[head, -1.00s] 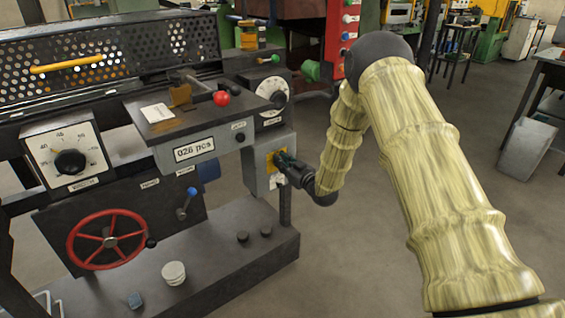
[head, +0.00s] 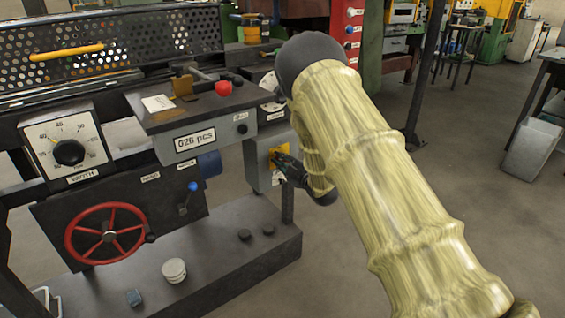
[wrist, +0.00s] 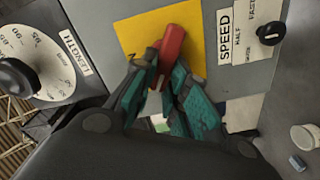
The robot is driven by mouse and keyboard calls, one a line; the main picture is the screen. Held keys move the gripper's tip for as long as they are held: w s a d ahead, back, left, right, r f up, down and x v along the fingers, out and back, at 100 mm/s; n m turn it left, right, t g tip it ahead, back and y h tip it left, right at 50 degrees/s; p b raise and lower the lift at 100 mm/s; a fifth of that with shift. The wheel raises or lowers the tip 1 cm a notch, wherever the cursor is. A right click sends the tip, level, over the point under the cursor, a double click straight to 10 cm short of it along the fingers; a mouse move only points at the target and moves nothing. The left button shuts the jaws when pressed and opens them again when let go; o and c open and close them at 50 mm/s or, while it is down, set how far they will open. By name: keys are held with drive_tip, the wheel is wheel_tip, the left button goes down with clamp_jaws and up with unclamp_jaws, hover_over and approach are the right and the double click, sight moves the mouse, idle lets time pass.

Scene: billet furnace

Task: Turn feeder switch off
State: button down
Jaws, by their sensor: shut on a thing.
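The feeder switch (wrist: 172,46) shows in the wrist view as a red handle on a yellow plate (wrist: 190,20), which is fixed to a grey box. The handle is tilted, its upper end leaning right in that view. My gripper (wrist: 163,72) has its teal fingers closed around the lower part of the handle. In the head view my gripper (head: 279,160) is at the yellow plate on the grey box (head: 258,180) below the dial; the handle itself is hidden there by the gripper.
A dial marked LENGTH (wrist: 35,60) and a black knob beside a SPEED label (wrist: 270,32) flank the plate. In the head view are a red handwheel (head: 107,235), a blue-tipped lever (head: 190,195) and a counter (head: 194,141).

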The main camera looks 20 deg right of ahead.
drive_tip(key=shift+s+a+f+n+b, duration=0.15)
drive_tip(key=shift+n+b, duration=0.3)
drive_tip(key=shift+n, duration=0.55)
drive_tip(key=shift+w+f+n+b, duration=0.1)
drive_tip(key=shift+f+n+b, duration=0.25)
drive_tip(key=shift+n, duration=0.65)
drive_tip(key=shift+s+a+f+n+b, duration=0.1)
drive_tip(key=shift+n+b, duration=0.45)
drive_tip(key=shift+n, duration=0.45)
drive_tip(key=c, duration=1.4)
unclamp_jaws()
drive_tip(key=shift+d, duration=0.1)
drive_tip(key=v, duration=1.1)
drive_tip(key=shift+s+d+r, duration=0.1)
drive_tip(key=shift+s, duration=0.3)
